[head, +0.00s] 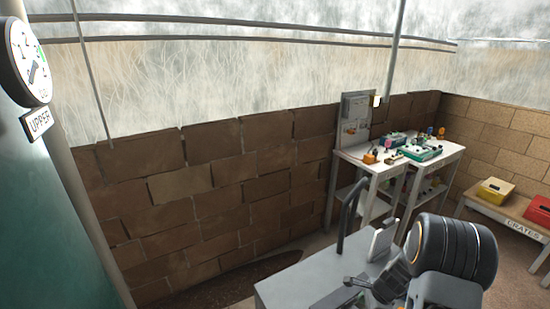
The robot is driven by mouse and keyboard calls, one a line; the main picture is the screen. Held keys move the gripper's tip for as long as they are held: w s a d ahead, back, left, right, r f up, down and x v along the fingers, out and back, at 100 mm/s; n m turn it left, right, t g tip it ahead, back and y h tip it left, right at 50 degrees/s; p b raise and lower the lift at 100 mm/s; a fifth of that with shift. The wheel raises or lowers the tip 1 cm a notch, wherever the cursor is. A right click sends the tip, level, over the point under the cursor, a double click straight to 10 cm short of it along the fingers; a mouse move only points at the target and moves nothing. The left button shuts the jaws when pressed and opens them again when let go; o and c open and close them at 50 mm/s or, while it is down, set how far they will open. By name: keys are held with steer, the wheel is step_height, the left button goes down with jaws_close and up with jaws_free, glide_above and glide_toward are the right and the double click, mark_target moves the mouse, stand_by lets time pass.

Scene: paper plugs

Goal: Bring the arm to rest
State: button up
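My arm shows at the lower right of the head view, folded low over my grey base top. A thick black rounded link stands in front, with grey parts below and beside it. What looks like my gripper (362,287) is a small dark end pointing left, close above the base top. Its fingers are too small and dark to tell whether they are open or shut. I see nothing clearly held in it.
A white workbench (437,151) with several small devices stands against the brick wall (220,190). Right of it, a low crate bench (490,205) bears a yellow crate (495,191) and a red crate (538,212). A teal tank with an "UPPER" gauge (27,62) stands at left.

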steer(key=s+a+r+n+t+h, duration=0.1)
steer(key=s+a+r+n, duration=0.3)
steer(key=r+n, duration=0.2)
steer(key=s+a+r+n+t+h+b, duration=0.1)
steer(key=s+a+r+n, duration=0.2)
steer(key=r+n, duration=0.3)
steer(key=s+a+r+n+t+h, duration=0.1)
steer(key=s+a+r+n, duration=0.3)
steer(key=r, duration=0.9)
steer(key=s+n, duration=0.1)
steer(key=n, duration=0.2)
steer(key=shift+s+a+r+t, duration=0.25)
steer(key=shift+a+r+t, duration=0.05)
steer(key=shift+r, duration=0.1)
steer(key=shift+a+r+n, duration=0.3)
steer(key=shift+a+r, duration=0.15)
steer(key=shift+r, duration=0.1)
